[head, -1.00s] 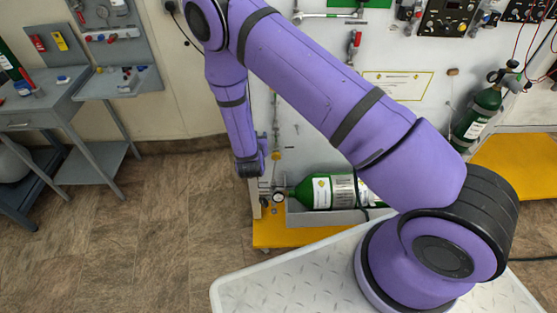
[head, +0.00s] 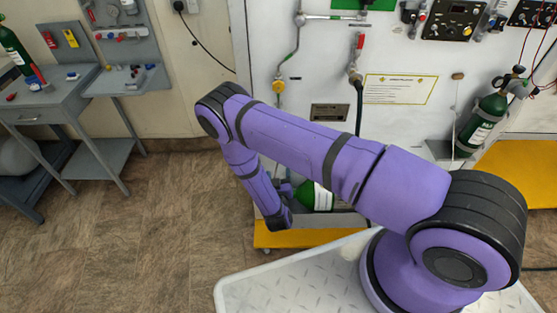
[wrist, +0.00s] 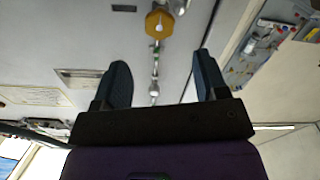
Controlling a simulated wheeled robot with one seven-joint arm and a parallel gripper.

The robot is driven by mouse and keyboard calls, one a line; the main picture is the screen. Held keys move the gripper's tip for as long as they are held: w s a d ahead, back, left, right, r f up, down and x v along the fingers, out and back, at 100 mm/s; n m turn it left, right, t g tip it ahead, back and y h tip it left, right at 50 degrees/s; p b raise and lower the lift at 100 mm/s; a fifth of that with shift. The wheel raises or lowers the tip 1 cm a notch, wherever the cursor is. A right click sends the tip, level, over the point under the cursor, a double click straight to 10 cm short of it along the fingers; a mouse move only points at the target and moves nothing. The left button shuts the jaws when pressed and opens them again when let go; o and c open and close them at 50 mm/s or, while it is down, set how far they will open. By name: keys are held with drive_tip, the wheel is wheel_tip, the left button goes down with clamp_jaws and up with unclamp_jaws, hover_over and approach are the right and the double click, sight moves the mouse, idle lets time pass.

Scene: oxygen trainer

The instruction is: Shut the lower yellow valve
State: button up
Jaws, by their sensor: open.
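The lower yellow valve (wrist: 160,24) shows near the top of the wrist view, which looks upside down. It is a round yellow body on a thin vertical pipe, with a pale part at its centre. In the head view my arm hides it. Another yellow valve (head: 278,87) sits higher on the panel. My gripper (wrist: 162,80) is open and empty; both dark fingers are apart, with the pipe in the gap between them in the picture. The valve appears beyond the fingertips, not touched.
A green cylinder (head: 318,196) lies at the panel's foot above a yellow base (head: 300,238). A red-handled valve with a black hose (head: 357,75) is to the right. Another green cylinder (head: 482,122) stands further right. A grey bench (head: 50,100) is at left; the floor between is clear.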

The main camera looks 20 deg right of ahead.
drive_tip(key=x, duration=0.8)
drive_tip(key=shift+a, duration=0.1)
drive_tip(key=shift+s, duration=0.1)
drive_tip(key=c, duration=0.9)
